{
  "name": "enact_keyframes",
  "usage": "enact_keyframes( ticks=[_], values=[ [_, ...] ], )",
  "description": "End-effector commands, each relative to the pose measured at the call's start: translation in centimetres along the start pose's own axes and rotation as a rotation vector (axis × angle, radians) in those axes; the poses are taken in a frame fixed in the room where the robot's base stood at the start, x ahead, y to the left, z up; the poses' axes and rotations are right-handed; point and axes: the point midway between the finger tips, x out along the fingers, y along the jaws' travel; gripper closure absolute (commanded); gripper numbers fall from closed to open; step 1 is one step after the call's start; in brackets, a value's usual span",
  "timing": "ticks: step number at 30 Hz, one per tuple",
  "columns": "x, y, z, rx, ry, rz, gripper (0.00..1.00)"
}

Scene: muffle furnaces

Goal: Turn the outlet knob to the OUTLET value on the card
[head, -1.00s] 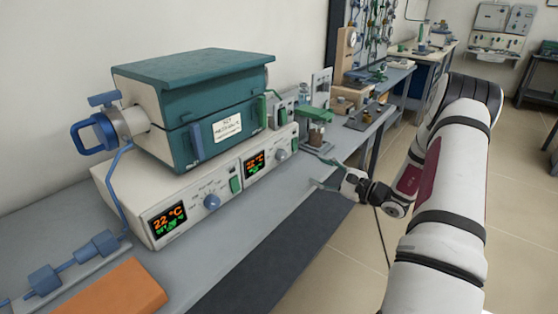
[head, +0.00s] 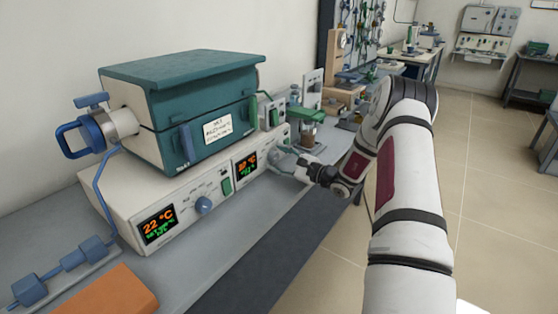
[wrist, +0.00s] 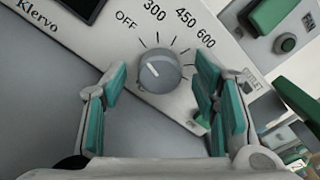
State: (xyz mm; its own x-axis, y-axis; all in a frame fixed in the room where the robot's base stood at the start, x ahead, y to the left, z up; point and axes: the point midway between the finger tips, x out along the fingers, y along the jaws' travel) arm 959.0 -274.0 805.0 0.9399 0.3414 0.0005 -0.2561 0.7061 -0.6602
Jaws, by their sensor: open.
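In the wrist view a round grey knob (wrist: 160,72) sits on a pale panel marked OFF, 300, 450 and 600. A pale mark on its face points to the upper left, roughly toward OFF. My gripper (wrist: 161,65) is open, its green-padded fingers on either side of the knob with gaps to it. In the head view my gripper (head: 284,158) is at the right end of the furnace's front panel and hides this knob. A partly covered label (wrist: 257,86) lies behind the right finger. No readable value card shows.
A notice (head: 217,129) is on the furnace front. An orange block (head: 105,293) lies at the front left. Small apparatus (head: 310,132) stands just beyond my gripper.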

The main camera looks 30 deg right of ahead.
Motion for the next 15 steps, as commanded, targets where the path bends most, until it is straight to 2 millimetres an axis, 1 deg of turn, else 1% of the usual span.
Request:
enact_keyframes(
  ticks=[8, 9, 11, 12, 14, 15],
  values=[
    [0.10, 0.00, -0.01, 0.001, 0.000, 0.000, 0.46],
    [0.09, 0.00, -0.01, 0.001, 0.000, 0.000, 0.55],
    [0.09, 0.00, -0.01, 0.001, 0.000, 0.000, 0.68],
    [0.08, 0.00, -0.01, 0.001, 0.000, 0.000, 0.77],
    [0.08, 0.00, -0.01, 0.001, 0.000, 0.000, 0.91],
    [0.08, 0.00, -0.01, 0.001, 0.000, 0.000, 0.94]
  ],
)
